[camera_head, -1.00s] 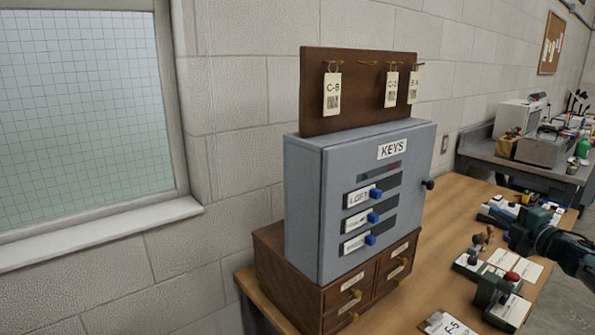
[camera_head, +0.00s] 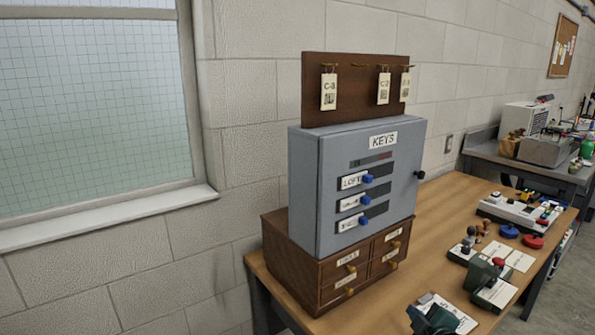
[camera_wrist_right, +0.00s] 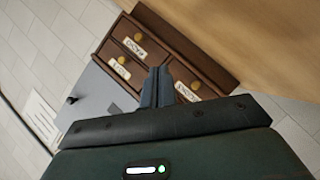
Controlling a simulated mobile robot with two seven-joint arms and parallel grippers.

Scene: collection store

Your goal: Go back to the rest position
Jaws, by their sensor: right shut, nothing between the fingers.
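My right gripper (camera_head: 431,319) is at the bottom edge of the head view, above the front of the wooden table (camera_head: 445,215). My left gripper is in neither view.
The grey cabinet marked KEYS (camera_head: 345,225) stands on the small drawer unit (camera_head: 292,265). A brown board (camera_head: 350,62) with tags on hooks rises behind it. Stamps and cards (camera_head: 490,270) lie on the right of the table. A grey bench (camera_head: 530,170) stands behind.

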